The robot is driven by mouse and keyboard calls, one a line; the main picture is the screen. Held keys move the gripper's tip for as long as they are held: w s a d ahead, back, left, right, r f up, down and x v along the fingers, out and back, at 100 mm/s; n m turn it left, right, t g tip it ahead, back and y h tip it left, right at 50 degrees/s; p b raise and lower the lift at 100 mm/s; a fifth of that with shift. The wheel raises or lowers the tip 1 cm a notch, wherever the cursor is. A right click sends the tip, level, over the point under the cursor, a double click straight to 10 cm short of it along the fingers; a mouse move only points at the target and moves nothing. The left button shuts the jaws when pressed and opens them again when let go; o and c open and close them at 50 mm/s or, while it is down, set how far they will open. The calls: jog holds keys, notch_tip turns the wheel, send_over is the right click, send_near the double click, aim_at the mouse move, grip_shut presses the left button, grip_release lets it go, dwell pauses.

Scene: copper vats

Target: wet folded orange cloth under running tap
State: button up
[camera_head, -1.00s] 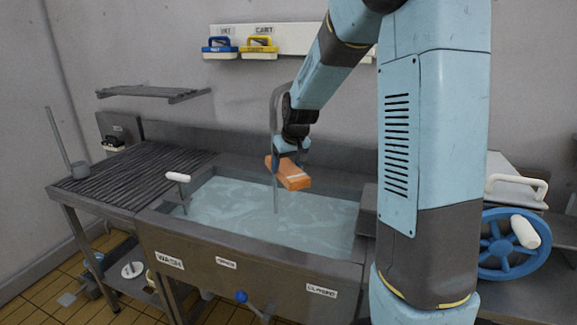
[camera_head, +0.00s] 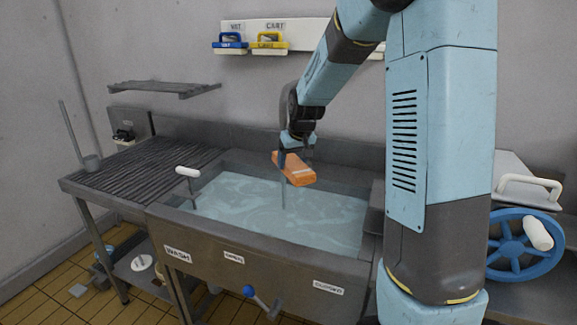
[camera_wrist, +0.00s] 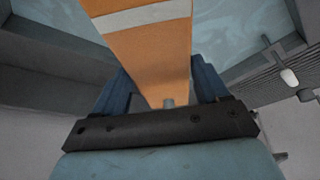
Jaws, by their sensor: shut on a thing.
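The folded orange cloth (camera_head: 296,170), with a pale stripe across it, is held above the water of the sink. My gripper (camera_head: 284,154) is shut on its near end. In the wrist view the cloth (camera_wrist: 150,50) runs out from between the blue fingers of my gripper (camera_wrist: 165,92). A thin grey stream or pipe (camera_head: 283,195) drops into the sink water (camera_head: 235,205) just below and beside the cloth. The tap's outlet is hidden behind my arm and gripper. I cannot tell whether the stream touches the cloth.
The metal sink (camera_head: 260,262) has a label strip and a blue-knobbed lever (camera_head: 250,291) in front. A ribbed drainboard (camera_head: 145,175) is to its left. A white-handled lever (camera_head: 188,172) stands at the left rim. Blue (camera_head: 230,44) and yellow (camera_head: 269,44) brushes hang on the wall. A blue wheel (camera_head: 520,248) is at right.

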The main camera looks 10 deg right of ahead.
jog(key=shift+w+d, duration=0.1)
jog(key=shift+w+d, duration=0.2)
jog(key=shift+d, duration=0.15)
jog(key=shift+a, duration=0.15)
jog(key=shift+s+a, duration=0.3)
jog(key=shift+a, duration=0.05)
jog(key=shift+w+d, duration=0.1)
jog(key=shift+d, duration=0.05)
dwell(0.4)
jog(key=shift+w+d, duration=0.2)
jog(key=shift+d, duration=0.15)
jog(key=s+d, duration=0.4)
jog(key=s, duration=0.3)
dwell(0.9)
